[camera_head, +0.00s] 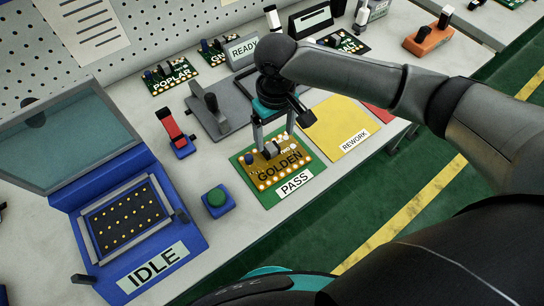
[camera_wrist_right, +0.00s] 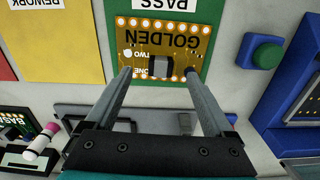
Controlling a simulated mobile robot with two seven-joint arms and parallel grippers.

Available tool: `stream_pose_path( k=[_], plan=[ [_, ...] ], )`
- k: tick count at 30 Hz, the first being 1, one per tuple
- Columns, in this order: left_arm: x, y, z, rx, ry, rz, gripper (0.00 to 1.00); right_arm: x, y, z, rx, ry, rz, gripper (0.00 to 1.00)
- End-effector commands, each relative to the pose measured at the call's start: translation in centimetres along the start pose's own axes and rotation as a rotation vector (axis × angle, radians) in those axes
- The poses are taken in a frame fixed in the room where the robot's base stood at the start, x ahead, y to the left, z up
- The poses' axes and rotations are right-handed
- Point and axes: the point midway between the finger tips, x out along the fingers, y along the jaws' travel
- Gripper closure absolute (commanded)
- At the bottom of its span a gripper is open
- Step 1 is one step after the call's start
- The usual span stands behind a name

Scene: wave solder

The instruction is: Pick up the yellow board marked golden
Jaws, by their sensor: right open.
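The yellow board marked GOLDEN (camera_head: 270,171) lies flat on the green PASS mat (camera_head: 290,194) in the head view. My right gripper (camera_head: 276,145) is over the board, fingers pointing down and spread apart. In the wrist view its fingers (camera_wrist_right: 157,72) stand on either side of the board's dark block (camera_wrist_right: 161,66), with nothing clamped between them. I cannot tell whether the fingertips touch the board. My left gripper is not in view.
A blue fixture marked IDLE (camera_head: 150,265) with an open lid stands at left. A green button on a blue base (camera_head: 217,201) and a red-handled clamp (camera_head: 174,132) are near the PASS mat. The yellow REWORK mat (camera_head: 338,115) lies right. Other boards (camera_head: 170,77) lie behind.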

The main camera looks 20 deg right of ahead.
Motion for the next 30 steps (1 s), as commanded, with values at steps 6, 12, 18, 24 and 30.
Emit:
stream_pose_path(
  k=[6,12,18,24,30],
  plan=[
    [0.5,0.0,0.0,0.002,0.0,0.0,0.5,1.6,-0.1,-0.1,-0.001,0.0,0.0,0.12],
    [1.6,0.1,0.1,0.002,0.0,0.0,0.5,4.7,-0.2,-0.2,-0.001,0.0,0.001,0.12],
    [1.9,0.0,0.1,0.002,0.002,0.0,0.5,6.0,-0.2,-0.2,-0.003,0.001,0.001,0.12],
    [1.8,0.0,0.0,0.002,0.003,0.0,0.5,6.0,-0.2,-0.2,-0.003,0.002,0.001,0.12],
    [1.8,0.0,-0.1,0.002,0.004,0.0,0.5,6.0,-0.2,-0.2,-0.002,0.002,0.001,0.35]
  ],
)
